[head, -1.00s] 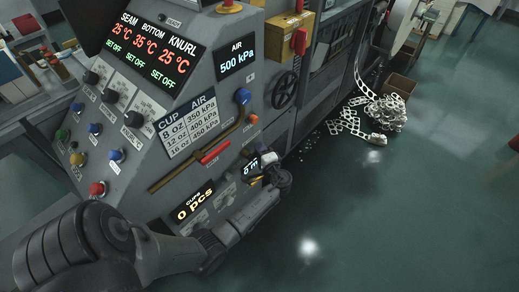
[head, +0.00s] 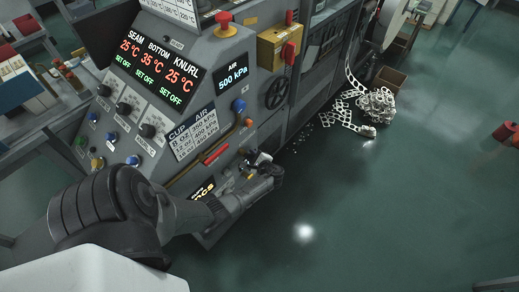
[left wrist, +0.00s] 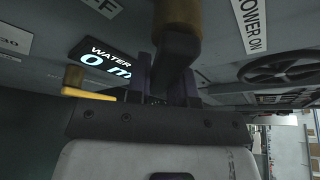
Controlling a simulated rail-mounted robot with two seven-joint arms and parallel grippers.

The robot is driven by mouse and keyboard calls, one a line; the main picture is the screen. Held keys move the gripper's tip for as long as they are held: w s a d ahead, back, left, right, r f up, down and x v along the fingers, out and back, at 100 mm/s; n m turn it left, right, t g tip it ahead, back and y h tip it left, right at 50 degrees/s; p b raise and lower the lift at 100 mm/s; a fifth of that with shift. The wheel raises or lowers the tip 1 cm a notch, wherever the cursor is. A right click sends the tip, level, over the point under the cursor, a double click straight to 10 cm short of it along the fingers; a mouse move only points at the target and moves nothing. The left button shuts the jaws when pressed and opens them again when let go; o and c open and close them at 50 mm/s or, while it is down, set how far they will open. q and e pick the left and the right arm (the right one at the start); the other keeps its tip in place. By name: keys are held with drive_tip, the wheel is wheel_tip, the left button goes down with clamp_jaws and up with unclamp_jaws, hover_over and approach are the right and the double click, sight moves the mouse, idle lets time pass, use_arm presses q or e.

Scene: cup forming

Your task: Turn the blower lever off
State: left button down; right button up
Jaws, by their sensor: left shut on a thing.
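My left gripper (head: 254,164) is low against the front of the grey machine (head: 205,75). In the left wrist view its two fingers (left wrist: 173,88) are shut on a dark lever with a brown knob (left wrist: 178,28), which sticks out toward the camera. The lever's base is hidden between the fingers. No label naming it as the blower lever is readable; part of a label ending in "FF" (left wrist: 106,6) shows up and to the left. My right gripper is not in view.
A yellow lever with a brown knob (left wrist: 76,77) and a water display (left wrist: 100,62) are left of the fingers. A handwheel (head: 280,94) and red handle (head: 216,154) are on the machine. Scrap strip (head: 372,106) lies on the floor. The floor at right is mostly clear.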

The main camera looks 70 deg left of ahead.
use_arm(q)
drive_tip(key=m+p, duration=0.1)
drive_tip(key=s+m+g, duration=0.1)
drive_tip(key=m+h+p, duration=0.1)
drive_tip(key=shift+s+d+f+g+p, duration=0.25)
drive_tip(key=shift+d+g+p, duration=0.1)
drive_tip(key=shift+g, duration=0.05)
drive_tip(key=shift+s+d+f+m+g+h+p, duration=0.15)
drive_tip(key=shift+s+d+m+g+h+p, duration=0.15)
drive_tip(key=shift+m, duration=0.3)
drive_tip(key=shift+s+d+f+m+g+h+p, duration=0.1)
drive_tip(key=shift+s+m+g+h+p, duration=0.1)
drive_tip(key=shift+s+m+g+p, duration=0.3)
drive_tip(key=c, duration=1)
unclamp_jaws()
drive_tip(key=shift+f, duration=0.1)
drive_tip(key=p+v, duration=0.3)
drive_tip(key=v, duration=1.1)
